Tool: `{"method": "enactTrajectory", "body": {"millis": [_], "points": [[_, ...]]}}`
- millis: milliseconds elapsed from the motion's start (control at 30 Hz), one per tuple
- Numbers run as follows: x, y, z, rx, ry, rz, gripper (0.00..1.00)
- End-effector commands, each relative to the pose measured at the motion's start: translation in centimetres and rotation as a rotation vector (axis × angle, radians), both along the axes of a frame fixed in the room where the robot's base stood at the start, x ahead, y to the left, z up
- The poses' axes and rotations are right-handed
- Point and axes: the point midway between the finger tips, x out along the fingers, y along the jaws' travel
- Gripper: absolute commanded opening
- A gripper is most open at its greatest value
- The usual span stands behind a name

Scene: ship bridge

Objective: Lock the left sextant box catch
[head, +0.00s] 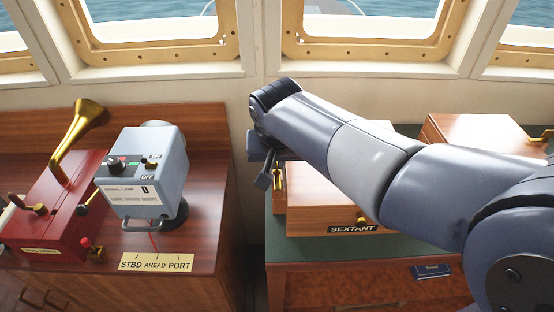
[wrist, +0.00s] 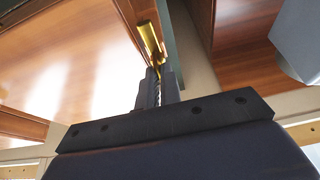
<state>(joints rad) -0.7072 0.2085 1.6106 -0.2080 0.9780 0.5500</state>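The wooden sextant box (head: 310,222) stands on the green-topped cabinet, with a SEXTANT label on its front. My arm hides much of its top. Its left brass catch (head: 279,180) is on the left side; it also shows in the wrist view as a brass bar (wrist: 149,38) on the box's edge. My gripper (head: 264,178) is beside this catch, pointing down. In the wrist view, its dark fingertips (wrist: 158,76) are close together at the catch's thin lower end. Whether they grip it, and whether the catch is locked, I cannot tell.
A brass knob (head: 362,220) sits on the box front. Another wooden box (head: 470,130) with a brass catch (head: 541,136) is at the right. Left stand a grey lamp control (head: 150,165) and a red unit (head: 45,220) with a brass horn. A gap separates the two cabinets.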

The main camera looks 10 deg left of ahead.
Motion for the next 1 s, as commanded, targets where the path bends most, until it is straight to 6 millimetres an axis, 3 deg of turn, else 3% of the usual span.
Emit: {"method": "enactTrajectory", "body": {"millis": [367, 1000], "points": [[0.08, -0.17, 0.09, 0.002, -0.001, 0.166, 0.0], [0.38, -0.42, -0.05, 0.004, 0.0, 0.76, 0.0]]}}
